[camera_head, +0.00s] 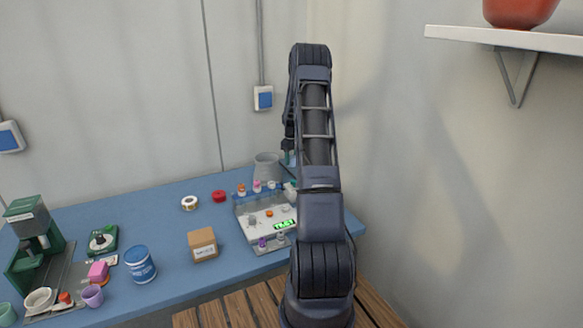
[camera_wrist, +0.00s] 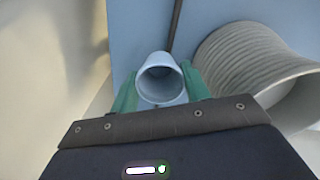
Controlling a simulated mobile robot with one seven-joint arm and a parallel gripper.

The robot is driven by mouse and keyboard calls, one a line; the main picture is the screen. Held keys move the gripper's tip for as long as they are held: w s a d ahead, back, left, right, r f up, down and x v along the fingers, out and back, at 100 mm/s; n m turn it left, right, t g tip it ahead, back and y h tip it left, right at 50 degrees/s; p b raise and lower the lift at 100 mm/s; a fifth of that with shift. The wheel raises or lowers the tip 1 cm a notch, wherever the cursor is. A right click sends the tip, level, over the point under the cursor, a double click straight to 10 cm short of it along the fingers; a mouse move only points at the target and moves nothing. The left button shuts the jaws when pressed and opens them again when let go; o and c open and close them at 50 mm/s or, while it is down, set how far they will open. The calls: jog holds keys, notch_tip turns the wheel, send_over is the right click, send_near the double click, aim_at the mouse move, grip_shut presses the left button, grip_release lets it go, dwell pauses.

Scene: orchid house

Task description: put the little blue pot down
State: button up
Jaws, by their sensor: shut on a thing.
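The little blue pot (camera_wrist: 160,61) is pale blue and sits between the green fingers of my gripper (camera_wrist: 160,84) in the wrist view. My gripper is shut on it, one finger on each side. The pot's open mouth faces the wrist camera. Behind it is the blue table top (camera_wrist: 146,22); I cannot tell whether the pot touches it. In the head view my arm hides most of the gripper and the pot, at the table's far right end.
A large grey ribbed pot (camera_wrist: 240,60) stands close to the right of my gripper; it also shows in the head view (camera_head: 267,166). A tray (camera_head: 250,225) with small items lies nearer. A pale wall (camera_wrist: 45,80) is close on the left in the wrist view.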

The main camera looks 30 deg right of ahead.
aim_at(291, 166)
jog(key=shift+f, duration=2.3)
jog(key=shift+f, duration=0.1)
jog(key=o, duration=0.9)
jog(key=shift+o, duration=0.2)
